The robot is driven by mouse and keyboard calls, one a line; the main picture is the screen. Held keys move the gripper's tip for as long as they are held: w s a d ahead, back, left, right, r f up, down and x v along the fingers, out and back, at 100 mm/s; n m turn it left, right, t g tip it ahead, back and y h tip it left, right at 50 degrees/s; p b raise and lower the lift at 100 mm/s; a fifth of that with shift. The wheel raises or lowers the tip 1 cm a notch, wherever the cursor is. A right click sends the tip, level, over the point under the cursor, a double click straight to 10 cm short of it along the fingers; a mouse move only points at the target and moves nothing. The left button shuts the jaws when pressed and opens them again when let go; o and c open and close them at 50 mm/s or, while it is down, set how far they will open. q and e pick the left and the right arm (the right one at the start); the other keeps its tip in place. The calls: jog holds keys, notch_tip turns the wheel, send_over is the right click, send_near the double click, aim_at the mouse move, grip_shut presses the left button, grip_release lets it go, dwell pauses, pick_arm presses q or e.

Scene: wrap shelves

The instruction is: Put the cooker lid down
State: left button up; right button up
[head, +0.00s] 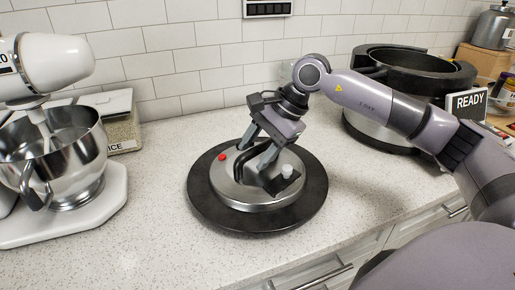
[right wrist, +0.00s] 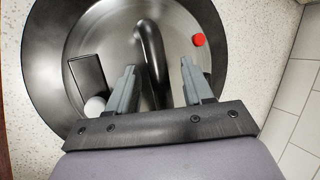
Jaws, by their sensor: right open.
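The cooker lid (head: 240,206) lies flat on the counter in the middle of the head view, a silver disc with a wide black rim, a black arched handle (head: 211,166), a red button and a white knob. It fills the top of the right wrist view (right wrist: 210,40). My right gripper (head: 257,158) is over the lid, its fingers pointing down. In the right wrist view the open fingers (right wrist: 159,83) stand on either side of the handle (right wrist: 152,55), apart from it. The cooker (head: 405,75), black-rimmed and uncovered, stands at the back right, partly behind my right arm. My left gripper is not in view.

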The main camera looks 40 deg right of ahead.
jog(key=shift+r+p, duration=0.6)
jog(key=shift+r, duration=0.1)
jog(key=v, duration=1.2)
jog(key=shift+b, duration=0.35)
jog(key=shift+f, duration=0.1)
